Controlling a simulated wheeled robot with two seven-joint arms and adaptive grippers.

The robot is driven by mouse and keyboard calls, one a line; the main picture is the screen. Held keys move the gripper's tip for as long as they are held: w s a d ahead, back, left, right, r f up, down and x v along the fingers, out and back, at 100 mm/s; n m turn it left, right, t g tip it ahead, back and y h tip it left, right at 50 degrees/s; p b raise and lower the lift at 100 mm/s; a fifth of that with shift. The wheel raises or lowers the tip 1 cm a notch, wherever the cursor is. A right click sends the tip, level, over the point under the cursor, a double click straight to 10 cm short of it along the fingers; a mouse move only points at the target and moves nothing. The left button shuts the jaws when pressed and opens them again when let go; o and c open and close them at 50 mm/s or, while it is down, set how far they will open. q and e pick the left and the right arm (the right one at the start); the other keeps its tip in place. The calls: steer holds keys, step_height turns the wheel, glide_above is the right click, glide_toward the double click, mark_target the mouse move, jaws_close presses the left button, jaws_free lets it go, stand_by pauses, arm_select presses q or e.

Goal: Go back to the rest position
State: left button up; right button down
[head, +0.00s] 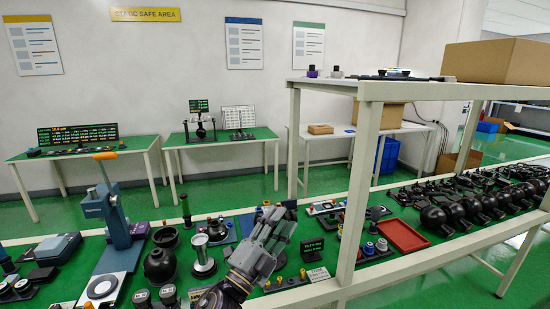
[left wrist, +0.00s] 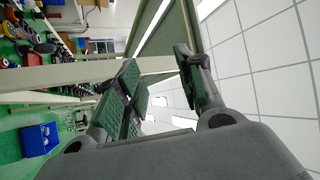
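My left gripper (head: 274,222) is in the lower middle of the head view, raised above the green workbench with its fingers pointing up and away. In the left wrist view its two padded fingers (left wrist: 157,62) stand apart with nothing between them, so it is open and empty. My right gripper is in neither view.
The workbench (head: 75,289) holds a blue press (head: 113,220), black spherical holders (head: 160,266), a red tray (head: 402,235) and a row of dark gimbal cameras (head: 470,205). A white shelf frame (head: 357,190) rises just right of my left gripper. A cardboard box (head: 500,61) sits on its top.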

arm_select(q)
steer(key=a+f+n+g+y, duration=0.4)
steer(key=a+f+n+y, duration=1)
steer(key=a+f, duration=0.35)
steer(key=s+a+f+n+g, duration=0.25)
steer(key=s+f+g, duration=0.35)
steer(key=s+f, duration=0.4)
steer(key=s+a+f+n+g, duration=0.25)
steer(key=s+f+g, duration=0.35)
steer(key=s, duration=0.6)
steer(key=s+a+f, duration=0.1)
steer(key=s+f, duration=0.2)
steer(key=f, duration=3.2)
steer(key=s+a+f, duration=0.2)
steer(key=s+f, duration=0.7)
steer(key=s, duration=0.2)
steer(key=s+a+f+g, duration=0.1)
steer(key=s+a+f, duration=0.2)
steer(key=s+f, duration=0.6)
steer(key=shift+s+a+f+m, duration=0.15)
steer(key=shift+s+f+m, duration=0.2)
steer(key=shift+s, duration=0.5)
